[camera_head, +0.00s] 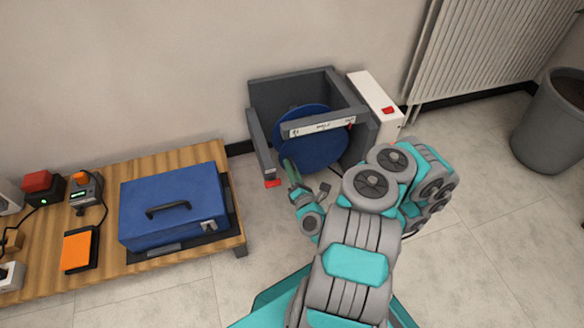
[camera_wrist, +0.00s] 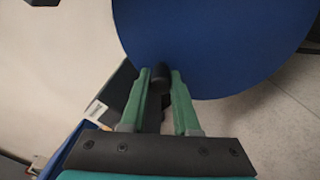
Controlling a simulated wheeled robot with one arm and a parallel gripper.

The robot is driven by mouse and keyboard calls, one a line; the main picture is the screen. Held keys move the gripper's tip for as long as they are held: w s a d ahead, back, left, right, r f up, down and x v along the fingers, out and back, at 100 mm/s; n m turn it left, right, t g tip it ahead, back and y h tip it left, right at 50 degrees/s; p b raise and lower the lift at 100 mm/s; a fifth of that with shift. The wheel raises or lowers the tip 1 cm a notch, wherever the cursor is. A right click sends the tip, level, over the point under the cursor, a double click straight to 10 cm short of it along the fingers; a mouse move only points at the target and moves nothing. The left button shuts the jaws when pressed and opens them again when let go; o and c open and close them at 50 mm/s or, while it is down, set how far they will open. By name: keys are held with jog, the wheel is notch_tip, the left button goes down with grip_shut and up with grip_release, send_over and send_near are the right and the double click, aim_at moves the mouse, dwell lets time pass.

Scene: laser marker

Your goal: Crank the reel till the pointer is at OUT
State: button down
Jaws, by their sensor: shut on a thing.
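The reel is a blue disc (camera_head: 312,138) set in a dark grey frame (camera_head: 262,148) on the floor against the wall. A white scale strip (camera_head: 322,126) with small lettering runs across the front of the frame, with a red mark near its right end; the lettering is too small to read. My gripper (camera_head: 289,165) is at the lower left of the disc. In the wrist view my gripper (camera_wrist: 160,78) has its green fingers on either side of a dark crank knob (camera_wrist: 160,76), shut on it. The blue disc (camera_wrist: 215,40) fills the top of that view.
A white box (camera_head: 376,105) with a red switch stands right of the frame. A low wooden table (camera_head: 110,172) at left carries a blue case (camera_head: 172,208) and small devices. A radiator (camera_head: 470,50) and a grey bin (camera_head: 550,125) are at right.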

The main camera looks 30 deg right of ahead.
jog(key=c, duration=0.7)
grip_release()
jog(key=shift+o, duration=0.2)
jog(key=p+v, duration=0.2)
jog(key=v, duration=0.5)
jog(key=shift+s, duration=0.4)
